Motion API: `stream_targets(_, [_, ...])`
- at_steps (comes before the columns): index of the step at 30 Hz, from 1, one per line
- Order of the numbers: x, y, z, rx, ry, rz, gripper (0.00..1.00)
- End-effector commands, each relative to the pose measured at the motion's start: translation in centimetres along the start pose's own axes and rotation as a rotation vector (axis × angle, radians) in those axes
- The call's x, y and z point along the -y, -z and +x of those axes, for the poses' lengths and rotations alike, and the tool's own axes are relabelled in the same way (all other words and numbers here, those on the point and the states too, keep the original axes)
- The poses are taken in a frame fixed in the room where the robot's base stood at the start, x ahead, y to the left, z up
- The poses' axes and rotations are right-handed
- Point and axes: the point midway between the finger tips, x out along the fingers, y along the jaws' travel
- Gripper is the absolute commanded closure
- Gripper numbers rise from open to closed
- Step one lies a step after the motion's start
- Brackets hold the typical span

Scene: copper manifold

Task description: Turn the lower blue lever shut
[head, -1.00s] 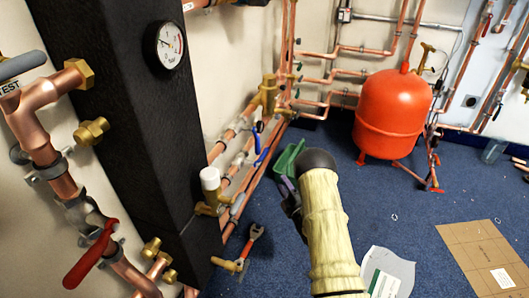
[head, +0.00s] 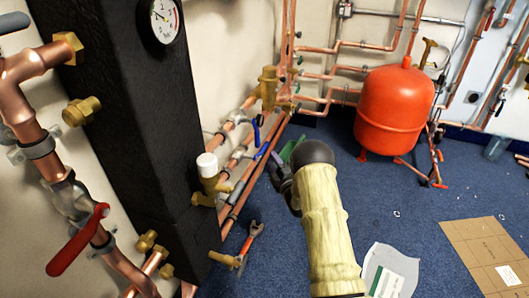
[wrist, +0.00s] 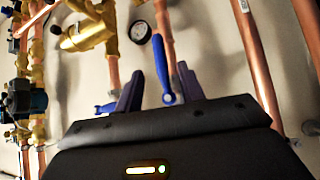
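Two blue levers sit on the copper pipes low along the wall in the head view: an upper one (head: 257,130) and a lower, slanting one (head: 261,151). My gripper (head: 283,181) is beside the lower lever, partly hidden by my forearm. In the wrist view my gripper (wrist: 159,68) is open, with its two dark fingers apart. An upright blue lever (wrist: 161,66) shows between the fingers, its round pivot end towards me. I cannot tell whether a finger touches it. Another blue handle (wrist: 105,108) shows left of the left finger.
A black column (head: 125,130) with a gauge (head: 165,19) stands at the left. A white-capped brass valve (head: 207,166) and a red-handled wrench (head: 252,238) are near the pipes. A red tank (head: 393,108) stands behind.

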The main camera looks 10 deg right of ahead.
Motion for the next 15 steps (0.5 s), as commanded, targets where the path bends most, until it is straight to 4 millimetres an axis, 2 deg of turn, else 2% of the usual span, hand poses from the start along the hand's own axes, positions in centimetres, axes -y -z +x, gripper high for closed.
stream_targets(9, [0.3,0.0,5.5,-0.001,-0.004,-0.001,0.61])
stream_targets(15, [0.2,0.0,7.8,-0.001,-0.002,-0.001,0.61])
